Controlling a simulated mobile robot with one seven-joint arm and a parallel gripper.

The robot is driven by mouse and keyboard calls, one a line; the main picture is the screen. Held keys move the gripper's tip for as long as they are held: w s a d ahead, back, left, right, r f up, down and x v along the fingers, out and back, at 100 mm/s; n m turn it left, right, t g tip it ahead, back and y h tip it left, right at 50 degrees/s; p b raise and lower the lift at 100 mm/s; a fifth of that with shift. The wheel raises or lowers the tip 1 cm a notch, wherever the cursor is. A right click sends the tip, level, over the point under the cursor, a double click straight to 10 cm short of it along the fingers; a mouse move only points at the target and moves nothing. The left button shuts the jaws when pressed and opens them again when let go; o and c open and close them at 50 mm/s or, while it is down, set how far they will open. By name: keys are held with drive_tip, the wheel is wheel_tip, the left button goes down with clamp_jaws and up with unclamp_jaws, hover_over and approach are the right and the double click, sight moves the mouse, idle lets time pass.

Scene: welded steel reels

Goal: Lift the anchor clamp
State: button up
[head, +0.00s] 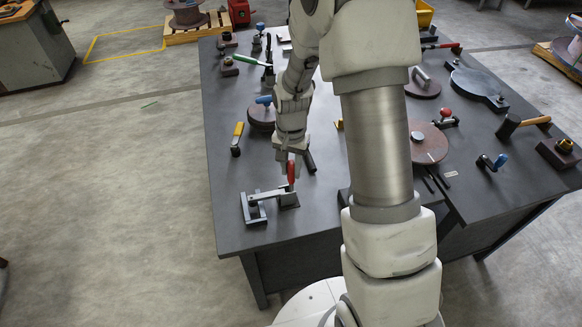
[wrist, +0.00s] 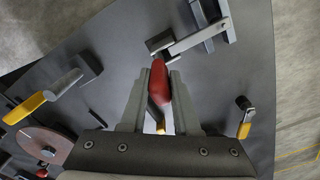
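The anchor clamp (head: 272,198) appears to be the grey toggle clamp with a red handle at the near left of the table. Its red handle stands up and its bar reaches left to a grey frame. My gripper (head: 290,166) points down from above at the red handle. In the wrist view the red handle (wrist: 159,80) is between the two fingertips of my gripper (wrist: 161,82). The fingers look close against both its sides, so it appears shut on the handle. The clamp (wrist: 190,42) rests on the table; part of its base is hidden.
The dark table (head: 226,190) also bears a yellow-handled tool (head: 237,139), a green-handled clamp (head: 252,61), a reddish disc (head: 428,144), a hammer (head: 522,123) and several other clamps. My arm hides the table's middle. Clear table surface lies left of the clamp.

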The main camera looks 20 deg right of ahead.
clamp_jaws()
idle(1.0)
